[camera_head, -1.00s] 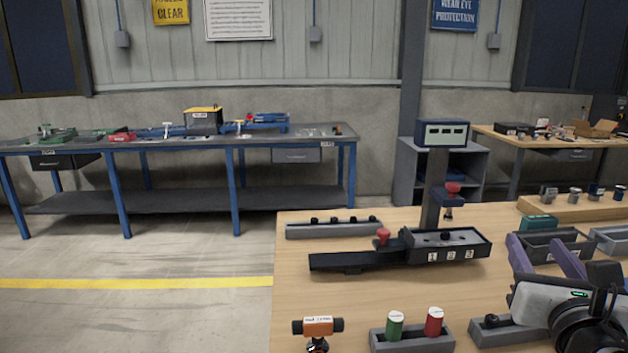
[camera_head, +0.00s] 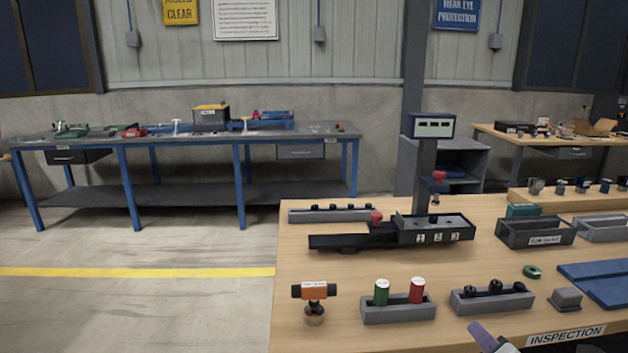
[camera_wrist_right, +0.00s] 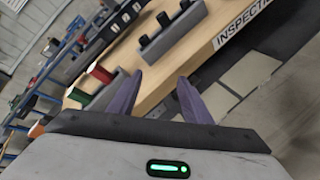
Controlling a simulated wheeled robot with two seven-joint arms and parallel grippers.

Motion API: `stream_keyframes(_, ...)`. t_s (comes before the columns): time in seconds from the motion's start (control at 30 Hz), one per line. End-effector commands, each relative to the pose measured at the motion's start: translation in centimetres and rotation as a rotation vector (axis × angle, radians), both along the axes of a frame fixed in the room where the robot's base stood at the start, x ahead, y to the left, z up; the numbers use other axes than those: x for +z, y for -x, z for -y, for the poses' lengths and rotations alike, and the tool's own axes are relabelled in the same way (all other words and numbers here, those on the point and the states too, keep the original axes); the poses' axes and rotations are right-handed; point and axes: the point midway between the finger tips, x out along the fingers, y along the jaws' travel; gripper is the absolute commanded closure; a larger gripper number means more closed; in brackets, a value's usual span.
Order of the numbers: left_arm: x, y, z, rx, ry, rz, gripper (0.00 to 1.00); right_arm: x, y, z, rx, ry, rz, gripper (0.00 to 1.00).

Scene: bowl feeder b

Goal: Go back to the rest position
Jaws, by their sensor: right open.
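My right gripper shows at the bottom of the head view, where one purple finger (camera_head: 488,340) rises at the table's front edge. In the right wrist view my right gripper (camera_wrist_right: 156,98) has its two purple fingers apart with nothing between them. It is off the front edge of the wooden table (camera_head: 375,280), beside the "INSPECTION" label (camera_head: 566,335). My left gripper is not in either view.
Near the front edge stand an orange-topped device (camera_head: 316,292), a grey holder (camera_head: 398,311) with green and red cylinders, and a grey holder (camera_head: 492,300) with black knobs. A black fixture (camera_head: 430,236) stands behind. Open floor lies left of the table.

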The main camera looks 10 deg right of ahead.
Motion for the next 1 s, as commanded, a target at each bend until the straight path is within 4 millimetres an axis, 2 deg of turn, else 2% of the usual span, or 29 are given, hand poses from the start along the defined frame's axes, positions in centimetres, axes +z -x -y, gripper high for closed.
stream_keyframes(0.03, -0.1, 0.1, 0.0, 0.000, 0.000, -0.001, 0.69, -3.2, 0.7, -1.1, -0.028, -0.131, -0.024, 0.55)
stream_keyframes(0.17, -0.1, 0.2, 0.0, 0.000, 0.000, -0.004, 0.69, -11.5, 3.6, -5.1, -0.156, -0.565, -0.074, 0.55)
stream_keyframes(0.2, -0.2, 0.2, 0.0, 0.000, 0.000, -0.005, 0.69, -13.9, 4.7, -6.6, -0.213, -0.709, -0.088, 0.55)
stream_keyframes(0.3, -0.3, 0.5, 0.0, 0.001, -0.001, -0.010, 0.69, -19.5, 8.2, -10.8, -0.392, -1.066, -0.119, 0.55)
stream_keyframes(0.4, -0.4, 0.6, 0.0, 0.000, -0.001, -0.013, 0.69, -23.6, 11.7, -14.9, -0.603, -1.398, -0.131, 0.55)
stream_keyframes(0.5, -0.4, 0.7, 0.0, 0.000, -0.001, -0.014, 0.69, -26.1, 14.6, -18.1, -0.798, -1.648, -0.121, 0.55)
stream_keyframes(0.63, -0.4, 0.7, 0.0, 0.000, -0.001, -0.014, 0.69, -27.6, 16.7, -20.6, -0.967, -1.843, -0.098, 0.55)
stream_keyframes(0.73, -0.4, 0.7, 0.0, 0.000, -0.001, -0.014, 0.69, -28.0, 17.3, -21.4, -1.025, -1.905, -0.087, 0.55)
stream_keyframes(1.0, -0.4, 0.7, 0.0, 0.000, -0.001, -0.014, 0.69, -28.0, 17.4, -21.5, -1.031, -1.916, -0.085, 0.55)
